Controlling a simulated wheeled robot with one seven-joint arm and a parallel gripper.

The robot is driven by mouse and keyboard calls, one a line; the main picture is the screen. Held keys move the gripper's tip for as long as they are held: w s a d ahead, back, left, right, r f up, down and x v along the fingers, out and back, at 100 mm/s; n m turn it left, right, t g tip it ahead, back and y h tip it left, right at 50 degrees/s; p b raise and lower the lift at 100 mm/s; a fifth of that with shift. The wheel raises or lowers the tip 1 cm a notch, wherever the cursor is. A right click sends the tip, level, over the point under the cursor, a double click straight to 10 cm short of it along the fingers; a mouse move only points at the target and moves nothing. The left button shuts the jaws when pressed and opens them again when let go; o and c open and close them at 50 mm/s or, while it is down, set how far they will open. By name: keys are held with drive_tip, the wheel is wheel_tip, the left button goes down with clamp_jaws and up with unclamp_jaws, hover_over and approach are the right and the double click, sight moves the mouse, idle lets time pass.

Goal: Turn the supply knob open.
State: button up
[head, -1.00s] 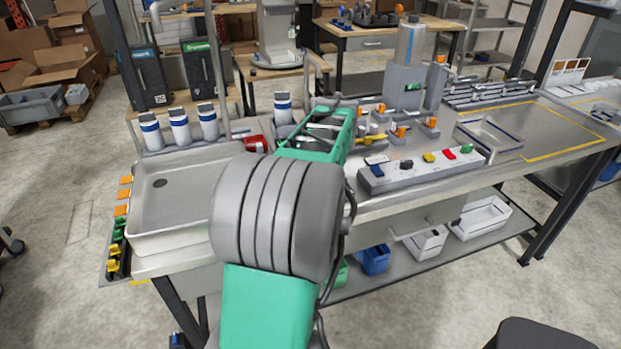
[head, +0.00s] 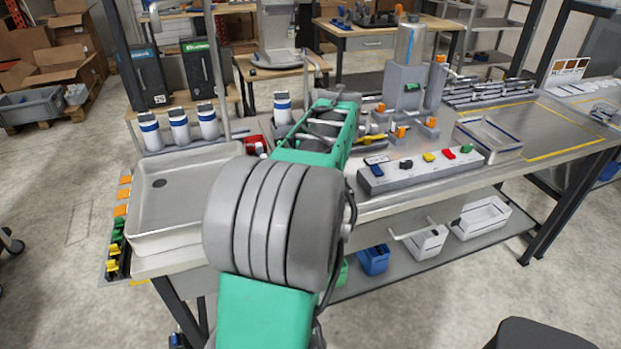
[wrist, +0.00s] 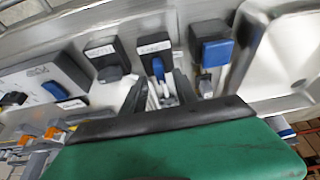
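In the wrist view, my gripper (wrist: 159,80) is open, with one dark finger on each side of the space just below a blue knob (wrist: 158,68). This knob is on a dark block with a white label too blurred to read. A black knob (wrist: 111,74) on a similar labelled block is to its left, and a larger blue knob (wrist: 216,52) is to its right. I cannot tell from the labels which is the supply knob, or whether the fingers touch the middle one. In the head view, my arm hides the gripper and these knobs.
A grey basin (head: 180,200) is left of my arm on the bench. White bottles (head: 179,128) with blue bands stand behind it. A control panel (head: 420,170) with coloured knobs and a small tray (head: 490,140) are on the right.

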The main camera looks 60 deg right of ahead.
drive_tip(key=v, duration=0.5)
drive_tip(key=shift+s+a+r, duration=0.1)
drive_tip(key=shift+a+r, duration=0.05)
drive_tip(key=shift+r, duration=0.15)
